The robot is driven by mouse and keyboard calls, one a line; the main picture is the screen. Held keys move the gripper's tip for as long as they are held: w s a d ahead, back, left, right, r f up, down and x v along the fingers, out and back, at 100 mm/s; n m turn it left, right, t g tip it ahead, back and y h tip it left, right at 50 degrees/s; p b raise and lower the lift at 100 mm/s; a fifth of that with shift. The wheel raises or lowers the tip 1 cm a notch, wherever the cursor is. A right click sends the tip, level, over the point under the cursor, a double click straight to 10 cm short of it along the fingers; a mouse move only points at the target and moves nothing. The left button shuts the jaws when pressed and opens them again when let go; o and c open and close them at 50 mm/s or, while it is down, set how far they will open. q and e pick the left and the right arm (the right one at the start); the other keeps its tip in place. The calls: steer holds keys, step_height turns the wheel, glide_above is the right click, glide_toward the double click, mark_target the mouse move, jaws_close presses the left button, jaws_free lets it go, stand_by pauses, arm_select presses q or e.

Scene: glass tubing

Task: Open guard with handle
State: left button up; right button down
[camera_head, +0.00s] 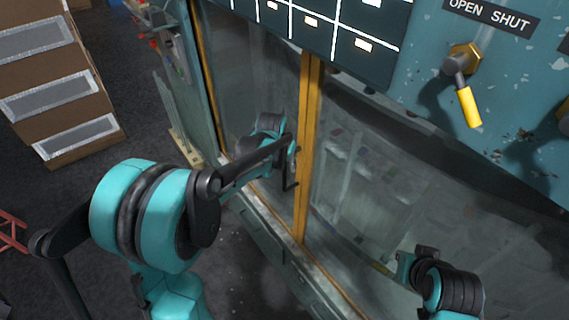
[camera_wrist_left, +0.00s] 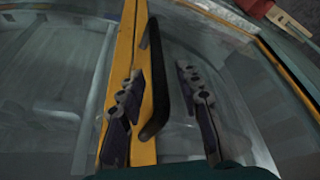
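The guard is a pair of glass panels with yellow frames (camera_head: 308,150), and its panels look closed in the head view. A black bar handle (camera_wrist_left: 158,85) runs along the yellow frame in the left wrist view. My left gripper (camera_wrist_left: 159,74) is open, with one finger on each side of the handle. I cannot tell whether either finger touches it. In the head view the left gripper (camera_head: 291,168) is at the guard beside the middle yellow post, partly hidden by its own arm. My right arm's end shows at the lower right, close to the glass; its fingers are not clear.
A lever with a yellow grip (camera_head: 469,106) sits under an "OPEN SHUT" sign (camera_head: 490,14) on the teal panel. A dark label board (camera_head: 340,30) hangs above the guard. A brown drawer cabinet (camera_head: 55,80) stands at the far left.

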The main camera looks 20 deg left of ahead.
arm_select(q)
steer(key=shift+c, duration=0.2)
steer(key=shift+w, duration=0.1)
jaws_close()
